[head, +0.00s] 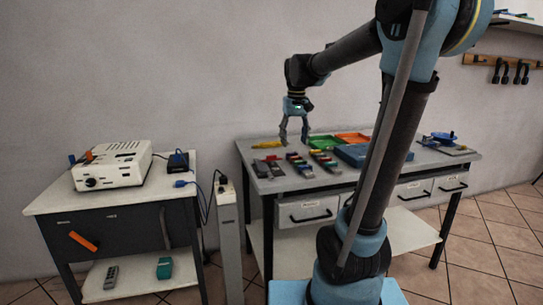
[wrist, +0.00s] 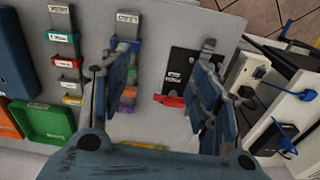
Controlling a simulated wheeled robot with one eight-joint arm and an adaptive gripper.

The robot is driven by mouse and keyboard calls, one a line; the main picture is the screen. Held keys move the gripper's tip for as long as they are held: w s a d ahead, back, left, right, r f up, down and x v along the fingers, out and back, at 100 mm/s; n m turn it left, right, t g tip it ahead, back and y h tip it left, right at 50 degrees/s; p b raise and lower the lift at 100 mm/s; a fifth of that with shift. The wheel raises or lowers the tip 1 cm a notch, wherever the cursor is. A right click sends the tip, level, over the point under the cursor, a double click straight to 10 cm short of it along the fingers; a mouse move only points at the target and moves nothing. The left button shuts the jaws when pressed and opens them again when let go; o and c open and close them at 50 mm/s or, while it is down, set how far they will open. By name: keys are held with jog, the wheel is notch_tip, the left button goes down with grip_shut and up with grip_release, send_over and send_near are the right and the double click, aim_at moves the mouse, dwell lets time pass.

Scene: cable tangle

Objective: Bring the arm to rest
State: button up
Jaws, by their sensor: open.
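My gripper (head: 293,132) is open and empty in the head view, raised above the left part of the grey workbench (head: 240,152). Its fingers point down toward the bench top and stand apart from it. In the wrist view my gripper (wrist: 160,105) shows two spread fingers with nothing between them. Below them lie a dark plate with a red part (wrist: 170,100) and a strip of coloured pieces (wrist: 128,75). My arm reaches out from the right side of the head view, partly covering the bench.
A green tray (head: 322,142), an orange tray (head: 353,137) and a blue tray (head: 350,156) stand on the bench. To the left, a side table (head: 50,199) carries a white device (head: 112,167) and a dark box (head: 178,162). A grey post (head: 229,240) stands between the tables.

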jog(key=s+d+f, duration=0.3)
jog(key=s+f, duration=0.3)
jog(key=s, duration=0.2)
jog(key=s+d+f+m+t, duration=0.1)
jog(key=s+d+f, duration=0.3)
jog(key=s+f, duration=0.3)
jog(key=s+d+f+m, duration=0.1)
jog(key=s+d+f, duration=0.2)
jog(key=s+f, duration=0.4)
jog(key=s, duration=0.3)
jog(key=shift+s+d+t, duration=0.25)
jog(key=shift+s+t, duration=0.05)
jog(key=shift+w+f, duration=0.2)
jog(key=shift+w, duration=0.3)
